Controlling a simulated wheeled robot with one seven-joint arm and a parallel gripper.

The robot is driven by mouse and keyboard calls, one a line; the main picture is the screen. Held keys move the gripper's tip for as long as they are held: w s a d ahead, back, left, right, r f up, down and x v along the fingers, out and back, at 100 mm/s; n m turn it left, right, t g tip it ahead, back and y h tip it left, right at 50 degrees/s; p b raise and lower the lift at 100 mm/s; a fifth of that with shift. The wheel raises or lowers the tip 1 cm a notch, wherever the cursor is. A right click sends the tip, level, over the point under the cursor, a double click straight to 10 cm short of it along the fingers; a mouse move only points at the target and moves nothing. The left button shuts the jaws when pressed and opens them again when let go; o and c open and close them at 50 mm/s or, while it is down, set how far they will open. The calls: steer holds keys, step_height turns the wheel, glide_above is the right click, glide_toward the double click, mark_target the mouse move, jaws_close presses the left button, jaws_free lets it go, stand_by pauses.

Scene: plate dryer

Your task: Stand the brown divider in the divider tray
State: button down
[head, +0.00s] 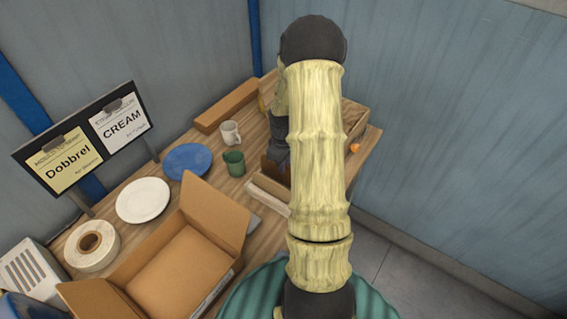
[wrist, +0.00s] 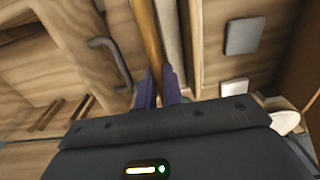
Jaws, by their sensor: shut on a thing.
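My gripper (wrist: 161,88) is shut on the brown divider (wrist: 150,35), a thin upright-looking strip running away between the dark fingers in the wrist view. In the head view my arm hides most of the gripper; a brown piece (head: 271,171) shows just below it, at the table. A wooden tray (wrist: 60,80) with a dark handle and slots lies left of the fingers in the wrist view. Its edge (head: 357,127) seems to show behind my arm in the head view. I cannot tell whether the divider touches any tray.
An open cardboard box (head: 180,268) stands at the table's front. A white plate (head: 143,200), a blue plate (head: 188,161), a green cup (head: 234,163), a white mug (head: 230,133) and a tape roll (head: 91,246) are left. A long pale strip (head: 267,196) lies near my gripper.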

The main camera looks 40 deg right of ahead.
steer(key=shift+f+b, duration=1.2)
steer(key=shift+f, duration=0.45)
steer(key=c, duration=1.5)
jaws_free()
steer(key=shift+o, duration=0.2)
step_height(320, 180, up, 17)
steer(key=b, duration=0.2)
steer(key=shift+r, duration=0.15)
